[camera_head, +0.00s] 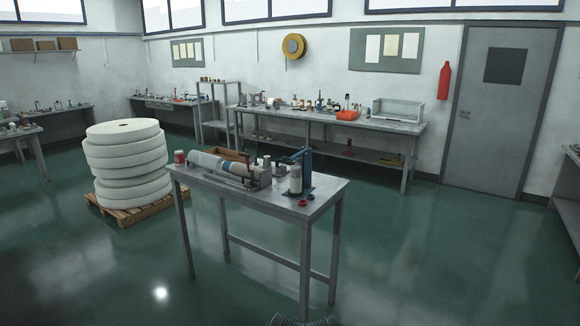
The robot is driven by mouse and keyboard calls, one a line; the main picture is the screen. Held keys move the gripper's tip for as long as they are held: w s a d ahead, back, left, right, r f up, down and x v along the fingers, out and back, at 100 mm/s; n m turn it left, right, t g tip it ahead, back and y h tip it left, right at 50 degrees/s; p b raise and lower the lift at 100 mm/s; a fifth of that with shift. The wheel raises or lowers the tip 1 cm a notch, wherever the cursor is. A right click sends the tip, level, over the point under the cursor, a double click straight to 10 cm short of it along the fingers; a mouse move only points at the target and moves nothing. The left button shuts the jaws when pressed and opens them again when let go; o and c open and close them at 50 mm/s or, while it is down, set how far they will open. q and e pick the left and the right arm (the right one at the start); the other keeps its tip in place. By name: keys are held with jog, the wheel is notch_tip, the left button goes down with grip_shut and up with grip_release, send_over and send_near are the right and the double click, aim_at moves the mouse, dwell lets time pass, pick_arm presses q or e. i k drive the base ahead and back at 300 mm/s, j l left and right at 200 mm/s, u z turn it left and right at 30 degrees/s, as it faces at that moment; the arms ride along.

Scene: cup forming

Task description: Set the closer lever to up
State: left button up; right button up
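A small grey table (235,196) stands in the middle of the room, some way in front of me. A blue upright press-like device (307,172) stands near its right end and looks like the closer. A thin blue arm (291,158) reaches left from its top and may be the lever. The device is too small to tell whether that lever is up or down. A pale cylinder with a dark top (295,182) stands at the device's left side. Neither of my grippers is in view.
The table also bears a long grey roller machine (222,169), a brown box (230,155), a red can (180,157) and red rings (303,203). White rolls (126,160) on a pallet (137,208) stand left. A long workbench (400,126) lines the back wall. Green floor (420,260) is clear.

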aim_at(292, 158)
jog(key=i+j+z, duration=0.15)
jog(key=i, duration=0.45)
jog(key=i+j+z, duration=0.2)
jog(key=i, duration=0.4)
jog(key=l, duration=0.1)
